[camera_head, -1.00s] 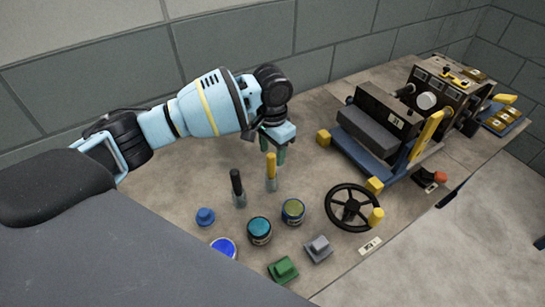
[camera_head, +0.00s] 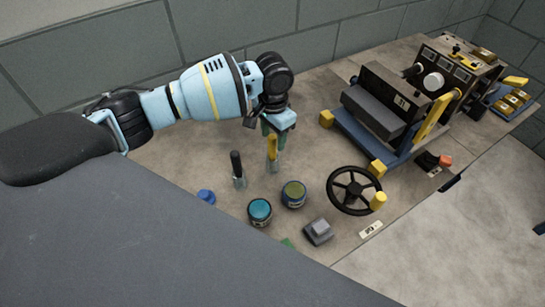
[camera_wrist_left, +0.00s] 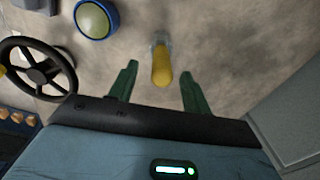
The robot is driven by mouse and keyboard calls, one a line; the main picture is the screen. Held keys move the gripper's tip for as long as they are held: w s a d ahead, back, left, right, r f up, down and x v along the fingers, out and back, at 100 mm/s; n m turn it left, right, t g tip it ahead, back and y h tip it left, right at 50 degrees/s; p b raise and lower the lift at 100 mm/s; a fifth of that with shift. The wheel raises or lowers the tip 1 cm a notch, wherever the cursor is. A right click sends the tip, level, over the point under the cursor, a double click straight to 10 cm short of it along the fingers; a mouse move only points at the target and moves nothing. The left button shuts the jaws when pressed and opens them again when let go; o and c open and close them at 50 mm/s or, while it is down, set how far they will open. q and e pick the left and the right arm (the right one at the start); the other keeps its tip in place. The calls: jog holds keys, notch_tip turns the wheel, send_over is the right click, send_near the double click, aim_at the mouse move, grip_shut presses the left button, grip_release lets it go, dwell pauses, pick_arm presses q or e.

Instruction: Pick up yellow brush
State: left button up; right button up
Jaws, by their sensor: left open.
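The yellow brush (camera_head: 272,148) stands upright on the bench with its yellow handle up and its metal end down. My left gripper (camera_head: 272,136) is open, pointing down at the top of the handle from behind it. In the left wrist view the yellow brush (camera_wrist_left: 161,68) shows between the two green fingers of the left gripper (camera_wrist_left: 159,72), with a gap on each side. Nothing is held. My right gripper is not in view.
A black-handled brush (camera_head: 238,170) stands left of the yellow one. A black handwheel (camera_head: 355,190) and vise-like machine (camera_head: 385,115) stand right.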

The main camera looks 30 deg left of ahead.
aim_at(272, 144)
pick_arm(q)
notch_tip(272, 144, down, 4)
jog(key=shift+a+f, duration=0.1)
jog(key=shift+a, duration=0.05)
jog(key=shift+c, duration=0.3)
grip_shut()
notch_tip(272, 144, up, 10)
jog(key=shift+r+p, duration=0.1)
jog(key=shift+p, duration=0.3)
